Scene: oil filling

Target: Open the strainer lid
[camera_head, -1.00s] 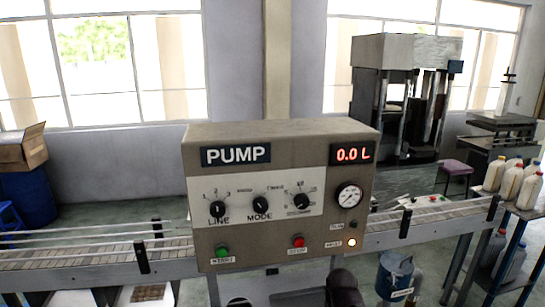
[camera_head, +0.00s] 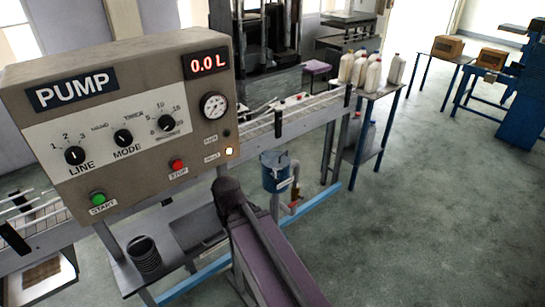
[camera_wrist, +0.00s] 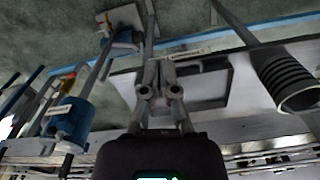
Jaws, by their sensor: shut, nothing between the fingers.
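The strainer appears to be the blue cylindrical canister (camera_head: 275,178) with a white label, beside the pipework under the conveyor, right of the pump panel. Its flat top (camera_head: 274,158) looks covered, but the lid's details are too small to make out. In the wrist view the blue canister (camera_wrist: 70,122) shows at the left, seen upside down. My gripper (camera_wrist: 158,65) is in the middle of the wrist view, with its fingers together and nothing between them. It is apart from the canister. I cannot make out my gripper in the head view.
The pump panel (camera_head: 120,120) reads 0.0 L. A dark ribbed coil (camera_head: 146,254) stands on the low shelf; a ribbed cylinder also shows in the wrist view (camera_wrist: 288,80). The conveyor (camera_head: 300,112) runs behind. White bottles (camera_head: 372,74) stand on a table.

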